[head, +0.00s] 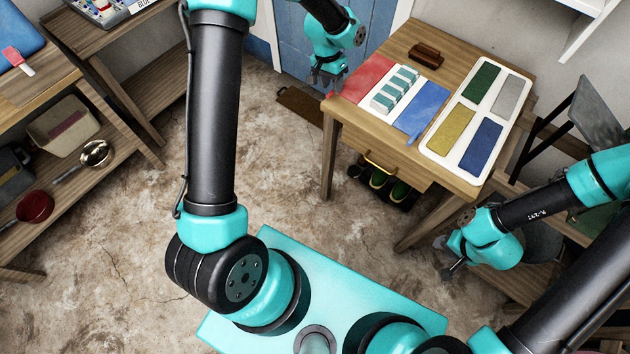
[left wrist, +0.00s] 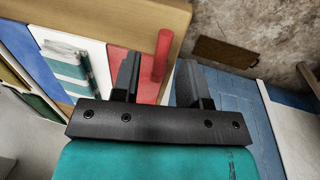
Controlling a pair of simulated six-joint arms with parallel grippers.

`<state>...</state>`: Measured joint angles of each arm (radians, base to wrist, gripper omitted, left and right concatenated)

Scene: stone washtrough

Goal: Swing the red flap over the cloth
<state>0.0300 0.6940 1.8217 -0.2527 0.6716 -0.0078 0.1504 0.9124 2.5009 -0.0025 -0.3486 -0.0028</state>
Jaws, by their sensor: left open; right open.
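The red flap (head: 369,77) lies flat on the wooden table, left of a white panel (head: 379,103). The folded teal-and-white striped cloth (head: 395,90) lies on that panel, uncovered. A blue flap (head: 423,108) lies flat on the panel's other side. My left gripper (head: 328,80) is open at the red flap's outer edge. In the left wrist view, a red bar (left wrist: 161,57) on the flap shows between the spread fingers (left wrist: 157,80); I cannot tell if they touch it. My right gripper (head: 452,265) is open and empty, low beside the table.
A white board (head: 447,153) with green, grey, yellow and blue panels lies on the table's right. A dark brown wooden block (head: 426,55) sits at the back. Below the tabletop are a yellow handle (head: 380,163) and several dark items. Shelves stand at left.

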